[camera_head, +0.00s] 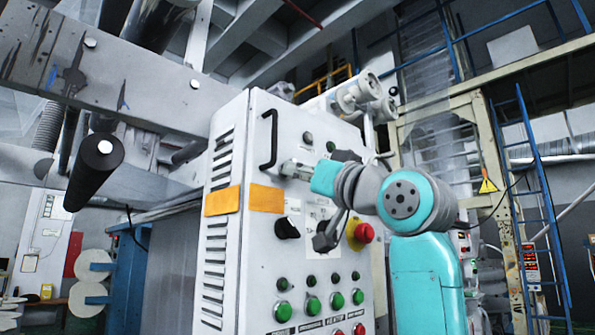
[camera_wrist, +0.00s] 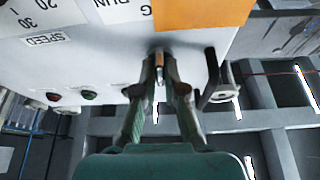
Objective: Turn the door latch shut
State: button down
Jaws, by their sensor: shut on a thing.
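The door latch (camera_wrist: 159,62) is a small metal piece on the cabinet face in the wrist view, between my fingertips. My gripper (camera_wrist: 160,85) is shut on it, with one finger on each side. In the head view my gripper (camera_head: 302,170) reaches in from the right to the upper part of the grey cabinet door (camera_head: 298,128). It is just right of the black handle and above the orange label there. The latch is mostly hidden by my fingers in the head view, and its exact turn angle cannot be told.
The black door handle (camera_head: 268,140) stands out close to my gripper; it also shows in the wrist view (camera_wrist: 212,78). Below are an orange label (camera_head: 266,198), a black knob (camera_head: 287,228), a red stop button (camera_head: 363,232) and several green buttons (camera_head: 313,305). A dark roller (camera_head: 97,165) sticks out at left.

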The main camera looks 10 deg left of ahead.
jog(key=shift+f+n+g, duration=0.1)
jog(key=shift+n+g, duration=0.3)
jog(key=shift+n, duration=0.3)
jog(key=c, duration=1.3)
grip_release()
jog(key=shift+o, duration=0.2)
jog(key=v, duration=1.2)
jog(key=shift+w+f, duration=0.1)
jog(key=shift+w, duration=0.05)
